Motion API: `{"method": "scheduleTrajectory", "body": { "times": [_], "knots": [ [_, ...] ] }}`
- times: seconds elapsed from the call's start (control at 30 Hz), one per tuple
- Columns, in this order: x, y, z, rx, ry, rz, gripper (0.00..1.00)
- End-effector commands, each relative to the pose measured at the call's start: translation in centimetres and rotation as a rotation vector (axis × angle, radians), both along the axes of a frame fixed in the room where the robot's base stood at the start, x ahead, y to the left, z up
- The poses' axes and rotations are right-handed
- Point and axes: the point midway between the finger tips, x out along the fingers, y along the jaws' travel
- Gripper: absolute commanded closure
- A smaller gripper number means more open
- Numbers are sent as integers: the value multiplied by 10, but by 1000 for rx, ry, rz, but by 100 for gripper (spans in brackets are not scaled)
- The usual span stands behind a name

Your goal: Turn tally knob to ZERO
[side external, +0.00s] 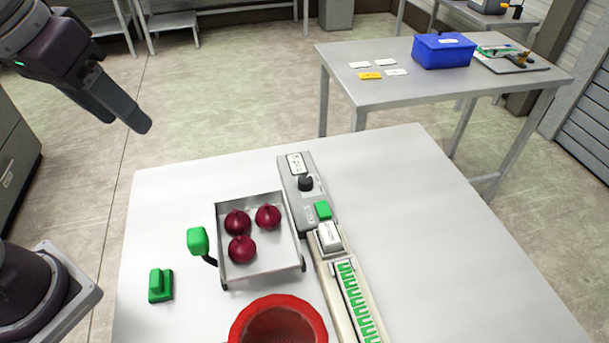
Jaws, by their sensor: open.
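The tally knob (305,183) is a small black knob on a grey panel (289,188) at the far end of the long machine on the white table. A white label (296,164) sits just beyond the knob; its print is too small to read. I cannot tell which mark the knob points at. My gripper (128,121) is at the upper left, raised, well to the left of the knob and apart from everything on the table. It is open and nothing shows between its fingers.
A metal tray (273,270) with three red onions (243,249) and a green handle (198,240) stands left of the panel. A green button (323,210), white block (330,236), green-toothed strip (357,300), red-rimmed bowl (240,324) and green block (160,285) are nearby. The table's right side is clear.

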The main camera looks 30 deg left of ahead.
Motion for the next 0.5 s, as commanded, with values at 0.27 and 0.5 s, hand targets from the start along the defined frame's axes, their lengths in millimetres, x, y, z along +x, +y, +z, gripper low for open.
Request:
{"method": "scheduleTrajectory", "body": {
  "times": [0.27, 0.5],
  "knots": [
    [172, -77, -72, -83, 244, 214, 49],
    [228, -128, -170, -106, 363, 361, 49]
  ]
}}
